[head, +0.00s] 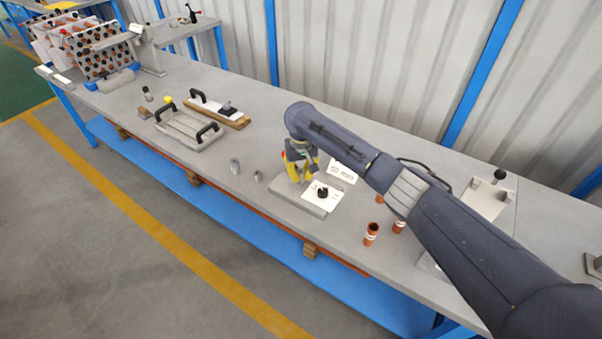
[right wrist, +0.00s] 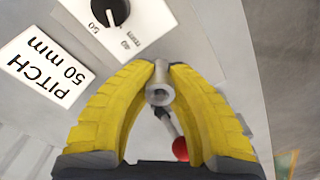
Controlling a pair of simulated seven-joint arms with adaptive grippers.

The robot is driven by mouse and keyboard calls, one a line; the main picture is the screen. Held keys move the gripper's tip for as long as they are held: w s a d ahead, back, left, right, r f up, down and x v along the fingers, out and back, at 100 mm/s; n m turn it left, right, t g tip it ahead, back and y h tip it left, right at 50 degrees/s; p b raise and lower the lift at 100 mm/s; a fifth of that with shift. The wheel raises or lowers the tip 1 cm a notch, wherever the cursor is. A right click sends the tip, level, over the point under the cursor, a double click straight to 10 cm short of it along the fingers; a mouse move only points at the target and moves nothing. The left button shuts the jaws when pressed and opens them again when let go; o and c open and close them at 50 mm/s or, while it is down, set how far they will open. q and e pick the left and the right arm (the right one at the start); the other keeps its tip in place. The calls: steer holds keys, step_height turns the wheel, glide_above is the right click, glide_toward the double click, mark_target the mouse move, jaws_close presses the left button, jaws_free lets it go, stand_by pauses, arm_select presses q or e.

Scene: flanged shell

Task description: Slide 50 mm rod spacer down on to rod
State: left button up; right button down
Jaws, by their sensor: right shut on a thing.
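My right gripper (head: 298,174) is over the left part of a grey fixture plate (head: 285,194) on the bench. In the right wrist view its yellow fingers (right wrist: 161,75) are shut on a small grey metal tube, which looks like the rod spacer (right wrist: 158,94), its open round end facing the camera. The rod cannot be made out; the tube and fingers may hide it. I cannot tell whether the tube is around a rod. A lever with a red ball (right wrist: 180,149) shows beyond the tube, between the fingers. My left gripper is not in view.
Orange tubes (head: 371,234) stand to the right.

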steer(key=shift+f, duration=1)
steer(key=c, duration=1.3)
jaws_free()
steer(key=shift+c, duration=0.2)
steer(key=shift+s+r, duration=0.2)
steer(key=shift+r, duration=5.8)
